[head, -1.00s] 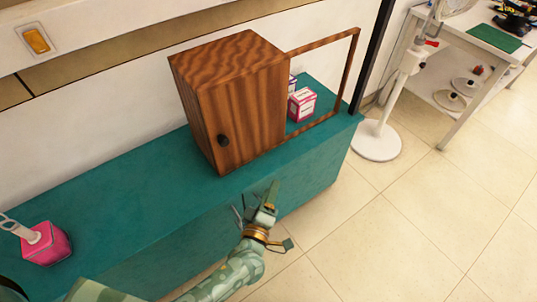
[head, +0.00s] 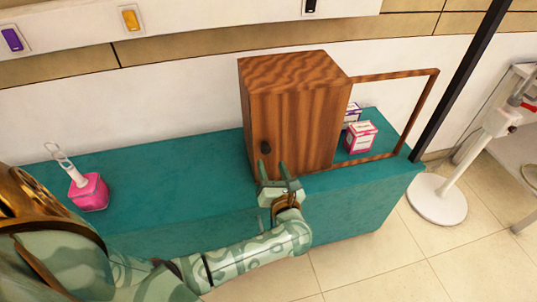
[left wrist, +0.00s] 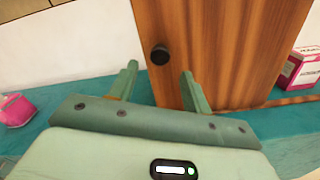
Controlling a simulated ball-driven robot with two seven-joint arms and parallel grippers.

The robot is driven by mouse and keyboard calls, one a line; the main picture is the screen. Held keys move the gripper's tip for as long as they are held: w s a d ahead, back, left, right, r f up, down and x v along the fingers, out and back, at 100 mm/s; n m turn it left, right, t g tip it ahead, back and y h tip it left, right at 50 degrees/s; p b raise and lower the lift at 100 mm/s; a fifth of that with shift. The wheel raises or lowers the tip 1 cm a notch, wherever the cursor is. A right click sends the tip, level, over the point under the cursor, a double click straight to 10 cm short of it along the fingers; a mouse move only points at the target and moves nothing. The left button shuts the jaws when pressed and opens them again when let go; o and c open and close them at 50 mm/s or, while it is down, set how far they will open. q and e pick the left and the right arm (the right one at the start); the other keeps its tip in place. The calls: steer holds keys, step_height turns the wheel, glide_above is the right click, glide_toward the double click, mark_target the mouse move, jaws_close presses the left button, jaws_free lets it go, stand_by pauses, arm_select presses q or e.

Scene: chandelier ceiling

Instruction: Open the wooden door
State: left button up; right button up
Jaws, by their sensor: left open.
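The wooden cabinet (head: 290,68) stands on the teal counter (head: 175,180). Its front wooden door (head: 305,125) looks shut, with a dark round knob (head: 265,148) near its left edge. The door (left wrist: 225,40) and knob (left wrist: 160,54) also show in the left wrist view. My left gripper (head: 276,168) is open and empty, just in front of the door and slightly below the knob. In the left wrist view, the knob appears between and just beyond the fingertips (left wrist: 158,70); I see no contact. My right gripper is out of view.
A pink container (head: 90,193) stands on the counter at left. A white stand (head: 437,200) is on the floor at right.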

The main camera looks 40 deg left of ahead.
mark_target(266, 151)
arm_select(q)
steer(key=b+x, duration=0.1)
steer(key=x, duration=0.5)
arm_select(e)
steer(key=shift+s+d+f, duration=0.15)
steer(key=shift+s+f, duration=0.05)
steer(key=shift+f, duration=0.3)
